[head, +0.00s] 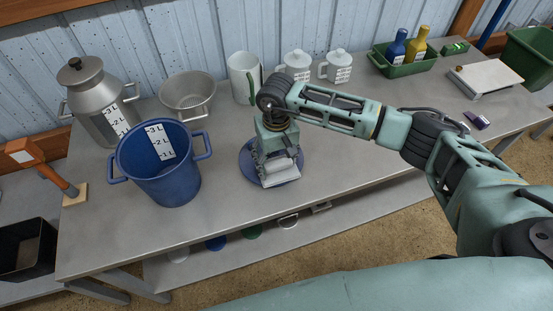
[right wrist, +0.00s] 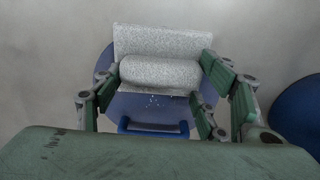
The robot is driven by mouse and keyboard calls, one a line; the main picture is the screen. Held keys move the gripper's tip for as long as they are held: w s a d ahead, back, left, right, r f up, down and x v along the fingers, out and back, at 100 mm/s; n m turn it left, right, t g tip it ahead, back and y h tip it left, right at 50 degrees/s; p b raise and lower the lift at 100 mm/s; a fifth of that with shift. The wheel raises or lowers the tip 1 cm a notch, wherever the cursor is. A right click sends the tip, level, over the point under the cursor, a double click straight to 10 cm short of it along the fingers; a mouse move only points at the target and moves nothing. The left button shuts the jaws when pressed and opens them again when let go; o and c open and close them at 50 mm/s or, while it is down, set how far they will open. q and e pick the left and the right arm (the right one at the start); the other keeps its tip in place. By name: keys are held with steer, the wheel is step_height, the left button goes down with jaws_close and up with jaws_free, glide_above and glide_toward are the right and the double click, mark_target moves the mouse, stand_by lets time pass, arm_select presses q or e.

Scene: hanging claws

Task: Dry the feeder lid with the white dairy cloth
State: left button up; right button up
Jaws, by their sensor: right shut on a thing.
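The feeder lid (head: 246,168) is a round blue disc lying on the grey table in the head view, right of the blue bucket. In the right wrist view the lid (right wrist: 148,107) shows a raised blue handle (right wrist: 153,128) and a few small pale drops. My right gripper (head: 277,162) is over the lid, shut on the white dairy cloth (right wrist: 160,72). The cloth is speckled, with a thick roll between the fingers and a flat part behind it. It is over the lid; whether it touches is hard to tell. My left gripper is not in view.
The blue bucket (head: 160,170) stands left of the lid. Behind are a metal can (head: 91,98), a colander (head: 187,95), a white pitcher (head: 242,78) and two lidded white jugs. A green tray (head: 408,68) with bottles is back right. Table in front of the lid is clear.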

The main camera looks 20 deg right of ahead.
steer(key=shift+f+b, duration=0.4)
steer(key=shift+d, duration=0.15)
